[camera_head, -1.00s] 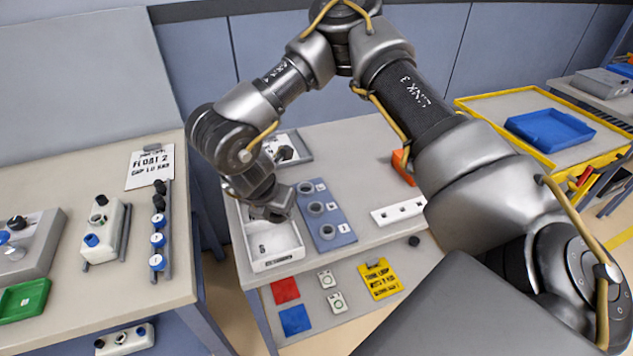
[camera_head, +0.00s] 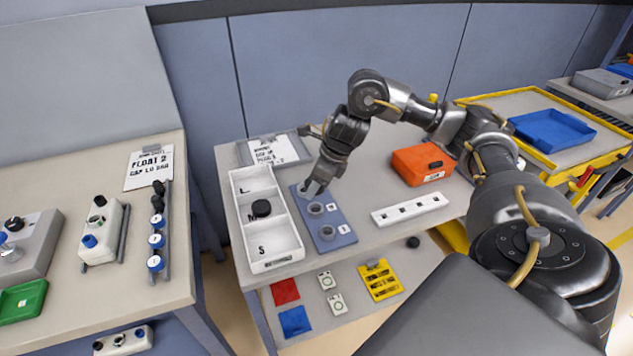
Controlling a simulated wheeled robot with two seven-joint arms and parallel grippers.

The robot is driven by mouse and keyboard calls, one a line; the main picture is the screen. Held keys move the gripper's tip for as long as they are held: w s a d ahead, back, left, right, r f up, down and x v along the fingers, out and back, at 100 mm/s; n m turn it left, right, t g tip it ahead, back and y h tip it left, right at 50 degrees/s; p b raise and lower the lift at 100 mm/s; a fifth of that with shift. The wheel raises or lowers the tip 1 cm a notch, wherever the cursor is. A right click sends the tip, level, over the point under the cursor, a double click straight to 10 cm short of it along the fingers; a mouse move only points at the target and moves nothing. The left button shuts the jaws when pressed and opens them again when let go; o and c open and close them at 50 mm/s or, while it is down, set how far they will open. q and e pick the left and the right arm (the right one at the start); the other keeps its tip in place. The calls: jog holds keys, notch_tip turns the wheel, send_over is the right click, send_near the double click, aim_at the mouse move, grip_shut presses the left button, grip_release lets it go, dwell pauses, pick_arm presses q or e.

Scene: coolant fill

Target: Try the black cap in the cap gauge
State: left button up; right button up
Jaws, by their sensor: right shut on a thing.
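The cap gauge (camera_head: 337,222) is a blue plate with a row of grey round seats, lying on the middle table right of a white tray. My right gripper (camera_head: 312,188) points down at the gauge's far seat and covers most of it. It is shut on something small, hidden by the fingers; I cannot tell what. The middle and near seats look empty. A black cap (camera_head: 261,208) lies in the middle compartment, marked M, of the white tray (camera_head: 270,265). My left gripper is out of view.
An orange box (camera_head: 421,165) and a white strip with holes (camera_head: 410,209) stand right of the gauge. A clipboard sheet (camera_head: 274,150) lies behind. The left table holds a white block (camera_head: 104,232), a rack of caps (camera_head: 168,205) and a green tray (camera_head: 22,302).

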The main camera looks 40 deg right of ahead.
jog(key=shift+d+n, duration=0.25)
jog(key=shift+n, duration=0.05)
jog(key=shift+b, duration=0.35)
jog(key=shift+w+f+b, duration=0.1)
jog(key=shift+f+b, duration=1.95)
jog(key=shift+f, duration=0.6)
jog(key=shift+f+b, duration=0.55)
jog(key=shift+f, duration=0.1)
jog(key=o, duration=1.1)
